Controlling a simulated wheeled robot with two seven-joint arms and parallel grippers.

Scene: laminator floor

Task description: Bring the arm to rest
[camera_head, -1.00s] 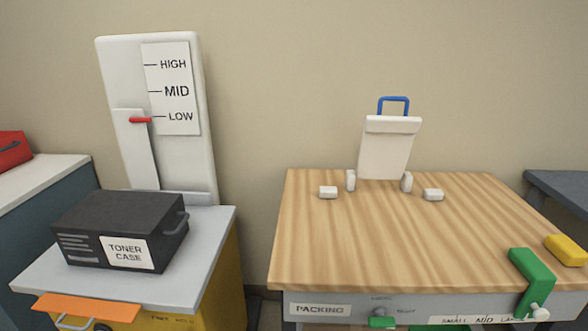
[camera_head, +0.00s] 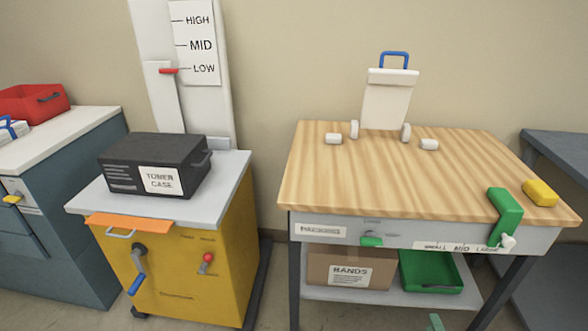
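My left gripper and arm are not in view. No gripper is seen touching anything on the tables.
The wooden packing table (camera_head: 330,190) bears a white board (camera_head: 386,100), a green lever (camera_head: 505,212) and a yellow block (camera_head: 540,193). The black toner case (camera_head: 130,155) sits on the yellow cabinet (camera_head: 190,275). A red bin (camera_head: 30,102) stands at left.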

